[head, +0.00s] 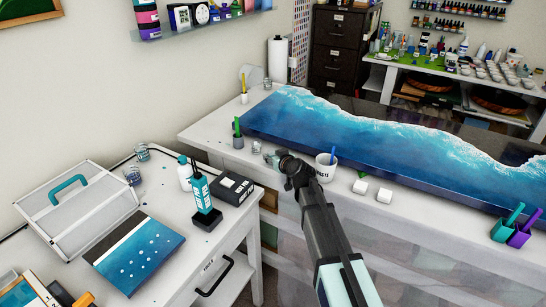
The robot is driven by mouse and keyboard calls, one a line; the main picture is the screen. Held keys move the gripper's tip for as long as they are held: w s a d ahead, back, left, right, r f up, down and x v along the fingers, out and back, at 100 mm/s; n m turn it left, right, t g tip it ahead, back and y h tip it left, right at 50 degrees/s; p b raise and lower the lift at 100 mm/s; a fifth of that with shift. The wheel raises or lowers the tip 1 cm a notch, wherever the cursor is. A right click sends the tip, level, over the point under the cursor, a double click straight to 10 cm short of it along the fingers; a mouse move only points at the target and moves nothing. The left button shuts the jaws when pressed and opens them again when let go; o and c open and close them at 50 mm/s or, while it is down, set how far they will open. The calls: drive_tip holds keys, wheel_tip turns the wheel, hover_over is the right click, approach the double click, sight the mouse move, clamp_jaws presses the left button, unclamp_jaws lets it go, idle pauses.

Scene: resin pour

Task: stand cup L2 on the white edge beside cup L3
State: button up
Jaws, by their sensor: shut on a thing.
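My gripper (274,158) is at the front white edge (300,173) of the long blue table, toward its left part. It is shut on a small pale thing that I take for cup L2; my gripper hides most of it and no label is readable. A small clear cup (256,147) stands on the white edge just left of my gripper, with a little gap. A grey cup with a green stick (238,139) stands farther left. I cannot tell which of these is cup L3. I cannot tell whether the held thing touches the edge.
Teal and purple cups (514,229) are far right. The blue wave panel (380,145) lies behind. Clear cups (132,175) stand on the left bench.

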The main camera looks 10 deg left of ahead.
drive_tip(key=shift+f, duration=0.15)
drive_tip(key=o, duration=1.1)
drive_tip(key=shift+c, duration=0.2)
drive_tip(key=shift+r, duration=0.25)
drive_tip(key=shift+s+d, duration=0.15)
drive_tip(key=shift+s, duration=0.15)
drive_tip(key=b+v, duration=0.2)
drive_tip(key=v, duration=0.9)
drive_tip(key=shift+b, duration=0.4)
drive_tip(key=shift+s+r, duration=0.1)
drive_tip(key=shift+s, duration=0.05)
